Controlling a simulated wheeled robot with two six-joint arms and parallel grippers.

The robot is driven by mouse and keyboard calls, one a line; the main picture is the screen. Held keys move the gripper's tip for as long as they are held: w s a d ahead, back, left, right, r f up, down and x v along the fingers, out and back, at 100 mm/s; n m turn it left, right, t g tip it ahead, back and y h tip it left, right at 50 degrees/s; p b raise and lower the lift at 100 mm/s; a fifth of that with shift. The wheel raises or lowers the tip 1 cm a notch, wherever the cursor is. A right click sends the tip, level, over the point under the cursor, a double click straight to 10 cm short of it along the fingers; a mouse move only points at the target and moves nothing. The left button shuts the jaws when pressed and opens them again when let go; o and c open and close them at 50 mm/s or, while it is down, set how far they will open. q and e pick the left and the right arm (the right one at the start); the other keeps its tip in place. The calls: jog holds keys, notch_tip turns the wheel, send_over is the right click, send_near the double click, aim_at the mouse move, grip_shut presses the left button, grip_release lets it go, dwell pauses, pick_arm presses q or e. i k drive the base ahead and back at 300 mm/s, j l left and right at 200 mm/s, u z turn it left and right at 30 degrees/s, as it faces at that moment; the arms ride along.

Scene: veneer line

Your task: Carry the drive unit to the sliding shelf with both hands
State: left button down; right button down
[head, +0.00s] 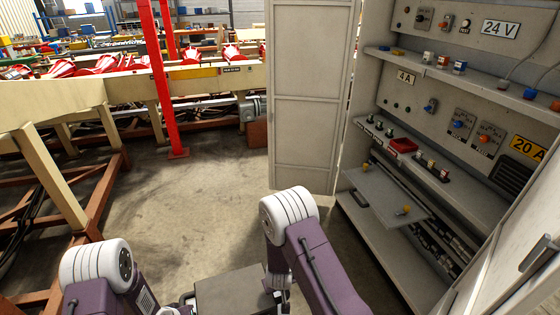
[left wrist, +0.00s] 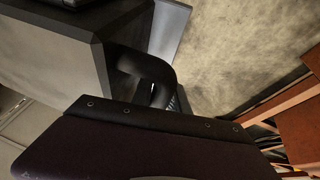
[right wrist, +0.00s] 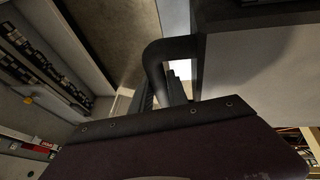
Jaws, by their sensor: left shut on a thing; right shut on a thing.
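The drive unit (head: 235,291) is a dark grey box at the bottom of the head view, between my two arms. Its side also shows in the left wrist view (left wrist: 50,55) and the right wrist view (right wrist: 265,65). My left gripper (head: 187,298) is shut on its black bent handle (left wrist: 145,66). My right gripper (head: 282,293) is shut on the opposite black handle (right wrist: 160,52). The fingers are mostly hidden. The sliding shelf (head: 378,192) is a light grey plate sticking out of the open cabinet at right, with a small yellow knob on it.
The open cabinet door (head: 312,95) stands ahead, and another door (head: 515,265) is at lower right. The cabinet (head: 450,100) holds switches and small parts. A red post (head: 158,80) and a beige conveyor frame (head: 60,120) are at left. The concrete floor (head: 190,205) between is clear.

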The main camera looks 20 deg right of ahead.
aim_at(383, 191)
jog(key=i+z, duration=0.45)
jog(key=i, duration=0.35)
jog(key=i+j+z, duration=0.15)
jog(key=i+z, duration=0.3)
jog(key=i, duration=0.4)
jog(key=i+z, duration=0.3)
jog(key=i, duration=1.4)
jog(key=i+z, duration=0.1)
jog(key=z, duration=1.8)
jog(key=i, duration=0.45)
